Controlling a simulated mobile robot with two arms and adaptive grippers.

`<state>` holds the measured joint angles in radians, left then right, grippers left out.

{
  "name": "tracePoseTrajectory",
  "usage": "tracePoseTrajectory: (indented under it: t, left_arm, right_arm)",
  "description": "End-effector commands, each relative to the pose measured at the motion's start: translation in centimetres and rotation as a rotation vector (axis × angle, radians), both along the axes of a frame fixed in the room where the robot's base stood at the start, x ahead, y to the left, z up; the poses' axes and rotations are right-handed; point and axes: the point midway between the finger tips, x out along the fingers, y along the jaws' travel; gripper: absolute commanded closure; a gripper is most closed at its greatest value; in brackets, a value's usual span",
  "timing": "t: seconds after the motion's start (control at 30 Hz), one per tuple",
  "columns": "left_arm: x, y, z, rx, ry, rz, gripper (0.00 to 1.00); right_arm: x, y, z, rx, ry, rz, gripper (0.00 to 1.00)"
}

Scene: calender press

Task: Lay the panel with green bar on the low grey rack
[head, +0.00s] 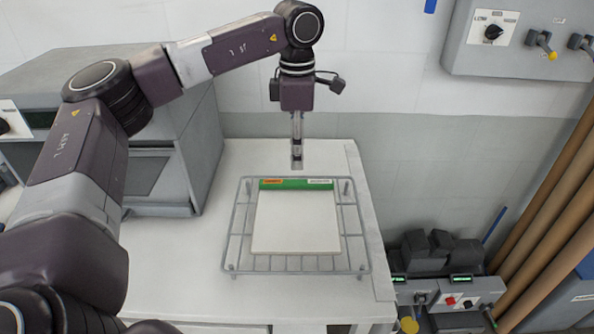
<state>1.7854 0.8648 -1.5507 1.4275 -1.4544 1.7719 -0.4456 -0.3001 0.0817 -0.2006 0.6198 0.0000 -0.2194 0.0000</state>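The panel (296,222) is a pale, nearly square sheet with a green bar (296,184) along its far edge. The bar carries an orange label at its left and a pale label at its right. The panel appears to lie flat on the low grey wire rack (288,264), inside its outline, with rack wires showing around it. My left gripper (297,160) points down just beyond the green bar, with a small gap seen between them. Its fingers look narrow from this side, so I cannot tell whether they are open. My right gripper is out of view.
The rack stands on a white table (170,265) with short posts at its corners. A grey machine (160,130) stands at the left behind my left arm. A control box (520,38) hangs on the wall at upper right. Brown rolls (550,215) lean at the right.

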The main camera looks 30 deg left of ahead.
Motion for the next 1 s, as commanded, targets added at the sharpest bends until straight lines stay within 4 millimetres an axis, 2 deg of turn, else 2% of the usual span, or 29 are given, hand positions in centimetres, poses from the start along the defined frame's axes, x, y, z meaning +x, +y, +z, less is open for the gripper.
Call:
tracePoseTrajectory:
  t: [0.1,0.3,1.0]
  left_arm:
    - [0.1,0.0,2.2,-0.001,-0.003,0.001,0.67]
    - [0.0,0.0,4.4,0.000,0.000,0.002,0.67]
    - [0.0,0.0,4.7,0.000,0.001,0.001,0.67]
  right_arm:
    - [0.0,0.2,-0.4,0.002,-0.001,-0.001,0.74]
    - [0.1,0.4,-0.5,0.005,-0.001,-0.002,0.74]
    - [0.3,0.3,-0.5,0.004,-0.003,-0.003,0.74]
